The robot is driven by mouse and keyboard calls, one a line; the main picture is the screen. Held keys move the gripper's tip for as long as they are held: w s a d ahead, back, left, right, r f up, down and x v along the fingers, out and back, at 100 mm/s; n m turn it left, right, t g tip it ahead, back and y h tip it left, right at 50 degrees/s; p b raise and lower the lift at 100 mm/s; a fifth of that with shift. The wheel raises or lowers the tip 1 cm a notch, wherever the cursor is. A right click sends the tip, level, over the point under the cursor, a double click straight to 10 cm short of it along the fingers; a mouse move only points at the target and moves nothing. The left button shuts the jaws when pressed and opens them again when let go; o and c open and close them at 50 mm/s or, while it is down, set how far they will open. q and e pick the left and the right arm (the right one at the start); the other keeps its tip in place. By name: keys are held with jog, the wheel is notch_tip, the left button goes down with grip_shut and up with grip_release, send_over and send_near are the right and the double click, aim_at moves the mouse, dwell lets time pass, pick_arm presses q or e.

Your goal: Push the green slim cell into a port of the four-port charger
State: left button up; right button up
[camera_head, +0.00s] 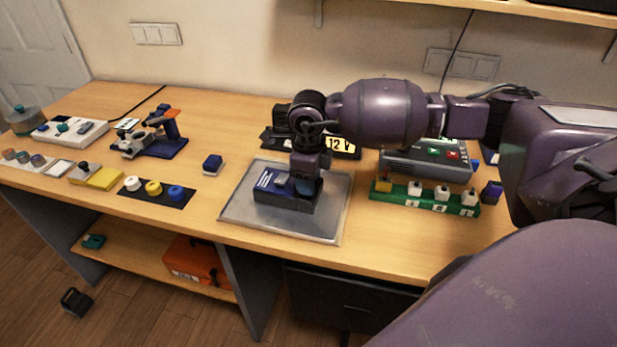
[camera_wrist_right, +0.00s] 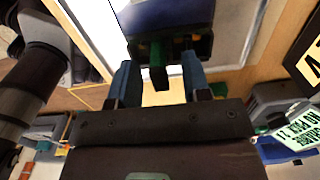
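A dark blue and black box (camera_head: 287,195), which looks like the charger, sits on a grey metal tray (camera_head: 240,220). I cannot make out its ports. My right gripper (camera_head: 305,183) points down over the box's right part and hides some of its top. In the right wrist view, a slim green piece (camera_wrist_right: 158,66), apparently the green cell, stands at the dark box (camera_wrist_right: 172,17). It lies between the blue fingertips of my right gripper (camera_wrist_right: 160,82), with gaps on both sides. How deep it sits is hidden. My left gripper is not in view.
Right of the tray stand a green strip (camera_head: 411,197) with several white-topped blocks and a grey device (camera_head: 400,163) with a screen. A "12 V" display (camera_head: 341,145) is behind the arm. Left are a small blue block (camera_head: 212,164) and a black mat (camera_head: 150,200) with knobs.

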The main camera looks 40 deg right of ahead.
jog(key=shift+r, duration=0.45)
notch_tip(320, 180, up, 8)
jog(key=shift+r, duration=0.1)
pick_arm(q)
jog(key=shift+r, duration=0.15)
pick_arm(e)
jog(key=shift+r, duration=0.85)
jog(key=shift+s, duration=0.1)
